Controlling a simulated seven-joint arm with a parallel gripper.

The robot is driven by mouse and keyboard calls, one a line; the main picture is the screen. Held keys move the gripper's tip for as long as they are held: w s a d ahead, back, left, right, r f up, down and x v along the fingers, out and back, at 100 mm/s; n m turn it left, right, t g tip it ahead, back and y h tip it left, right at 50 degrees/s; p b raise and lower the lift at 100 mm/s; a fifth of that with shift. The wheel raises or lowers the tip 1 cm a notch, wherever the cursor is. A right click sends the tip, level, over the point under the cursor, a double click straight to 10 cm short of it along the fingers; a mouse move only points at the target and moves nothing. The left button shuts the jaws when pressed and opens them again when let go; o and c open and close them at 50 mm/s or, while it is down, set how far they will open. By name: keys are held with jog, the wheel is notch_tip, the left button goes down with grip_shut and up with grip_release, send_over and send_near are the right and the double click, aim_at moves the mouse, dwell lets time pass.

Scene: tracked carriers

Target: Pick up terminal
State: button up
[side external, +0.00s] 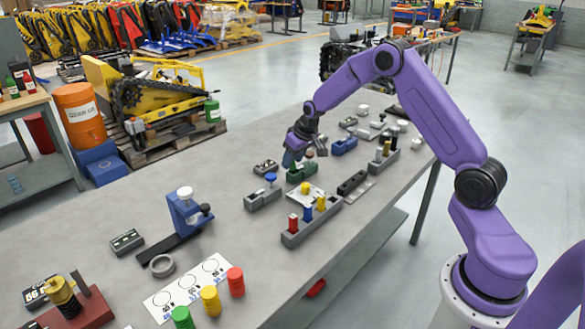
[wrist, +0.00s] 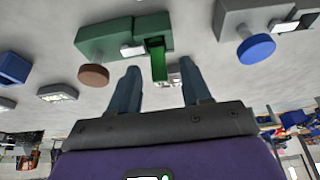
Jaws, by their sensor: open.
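I cannot tell for certain which piece is the terminal. Two small dark grey boxes with light parts on top fit the name: one (side external: 265,167) lies behind the green block, the other (side external: 127,242) at the left. My gripper (side external: 290,158) hangs just above and behind the green block (side external: 299,174), which has a brown knob (side external: 309,154). In the wrist view, the open fingers (wrist: 160,88) point toward the green block (wrist: 105,40) and its upright green tab (wrist: 158,60). A small pale piece (wrist: 173,76) shows between the fingers, partly hidden. Nothing is held.
A grey block with a blue knob (side external: 270,177) stands left of the green block. A rack (side external: 312,225) with red, blue and yellow pegs is in front. A blue clamp stand (side external: 187,212) stands further left. Bare tabletop lies around (side external: 100,205) the left back.

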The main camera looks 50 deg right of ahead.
jog(key=shift+w+f, duration=0.2)
jog(key=shift+f, duration=0.25)
grip_shut()
